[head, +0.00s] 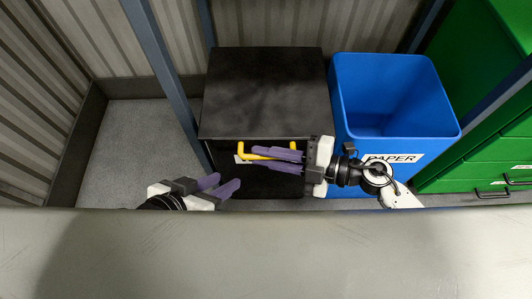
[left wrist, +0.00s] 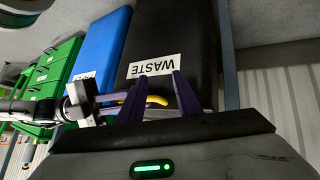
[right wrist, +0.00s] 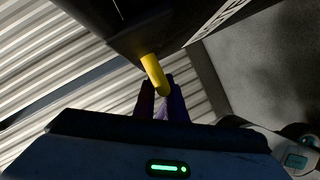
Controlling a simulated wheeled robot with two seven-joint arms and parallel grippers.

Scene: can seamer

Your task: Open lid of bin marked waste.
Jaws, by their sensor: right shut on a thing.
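The black bin marked WASTE (left wrist: 185,40) stands against the wall, and its dark flat lid (head: 264,92) looks closed in the head view. A yellow bar handle (head: 242,150) sits on its front edge; it also shows in the right wrist view (right wrist: 152,70). My right gripper (head: 256,158) is shut on the yellow handle, its purple fingers reaching in from the right. My left gripper (head: 220,185) is open and empty, low in front of the bin, apart from the handle. Its fingers partly cover the bin front in the left wrist view.
A blue open bin marked PAPER (head: 385,85) stands close on the bin's right. Green drawers (head: 480,160) are farther right. A blue-grey post (head: 160,65) rises at the bin's left, with bare floor (head: 135,140) beyond it. A grey surface (head: 270,255) fills the near foreground.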

